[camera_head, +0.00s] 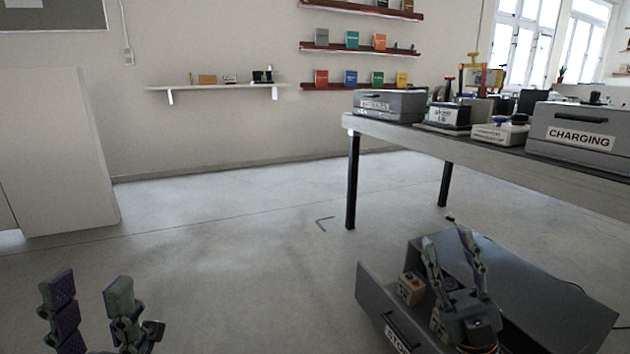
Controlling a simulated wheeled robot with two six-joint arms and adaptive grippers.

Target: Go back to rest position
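My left gripper (88,286) is at the bottom left, over bare floor, with its two fingers spread and nothing between them. My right gripper (448,244) is at the lower right, in front of the grey cabinet with its drawer pulled out. Its fingers point up and stand apart, with no object visible between them. Its base and arm hide part of the drawer.
The open drawer (376,306) belongs to a grey cabinet (550,292) and holds a small brown block (411,289). A table (465,150) at the right bears a grey "CHARGING" box (572,153) and other items. Floor between the grippers is clear.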

